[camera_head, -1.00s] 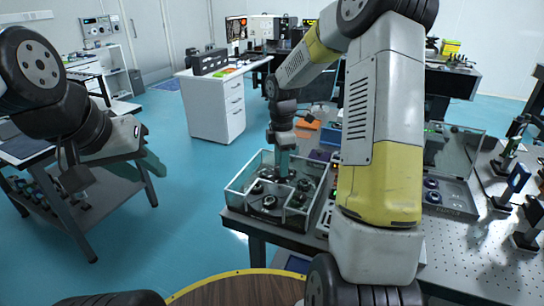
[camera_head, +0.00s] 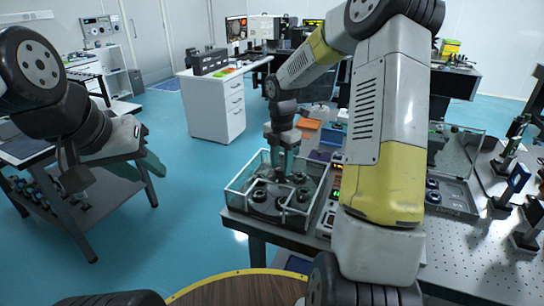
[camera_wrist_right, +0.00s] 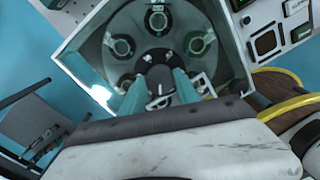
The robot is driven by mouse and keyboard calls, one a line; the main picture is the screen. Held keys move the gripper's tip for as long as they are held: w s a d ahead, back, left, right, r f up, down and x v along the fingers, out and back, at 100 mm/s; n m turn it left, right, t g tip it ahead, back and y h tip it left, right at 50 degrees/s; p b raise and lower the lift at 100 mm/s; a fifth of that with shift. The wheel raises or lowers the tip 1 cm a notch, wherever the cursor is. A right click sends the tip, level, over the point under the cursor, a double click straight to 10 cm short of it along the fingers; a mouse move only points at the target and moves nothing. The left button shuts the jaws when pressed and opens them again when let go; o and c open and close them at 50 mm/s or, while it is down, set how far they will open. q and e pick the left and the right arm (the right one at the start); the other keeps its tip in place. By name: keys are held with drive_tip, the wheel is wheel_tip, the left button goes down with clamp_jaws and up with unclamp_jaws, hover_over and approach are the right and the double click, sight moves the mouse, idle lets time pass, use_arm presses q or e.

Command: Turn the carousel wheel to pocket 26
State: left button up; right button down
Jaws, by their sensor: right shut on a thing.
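The carousel wheel (camera_head: 264,205) is a grey disc with several round pockets inside a clear-walled box (camera_head: 252,218) on the optical table. In the right wrist view the wheel (camera_wrist_right: 133,66) shows dark ring-shaped pockets around its hub. My right gripper (camera_head: 283,170) reaches down into the box; in the right wrist view its two greenish fingers (camera_wrist_right: 159,90) are shut on a small part near the wheel's middle, mostly hidden between them. Pocket numbers are too small to read. My left gripper (camera_head: 150,163) hangs at the left, away from the box, its fingers seen edge-on.
A control panel with lit displays (camera_head: 335,192) stands right of the box; it also shows in the right wrist view (camera_wrist_right: 267,42). A second clear case (camera_head: 452,195) and optics posts (camera_head: 517,185) are further right. A wooden round top (camera_head: 240,290) is in front.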

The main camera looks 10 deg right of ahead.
drive_tip(key=shift+n, duration=3.1)
drive_tip(key=shift+w+n, duration=0.1)
drive_tip(key=shift+n, duration=0.2)
drive_tip(key=c, duration=0.9)
unclamp_jaws()
drive_tip(key=shift+r, duration=0.1)
wheel_tip(320, 180, up, 8)
drive_tip(key=shift+f, duration=0.25)
drive_tip(key=shift+r, duration=0.1)
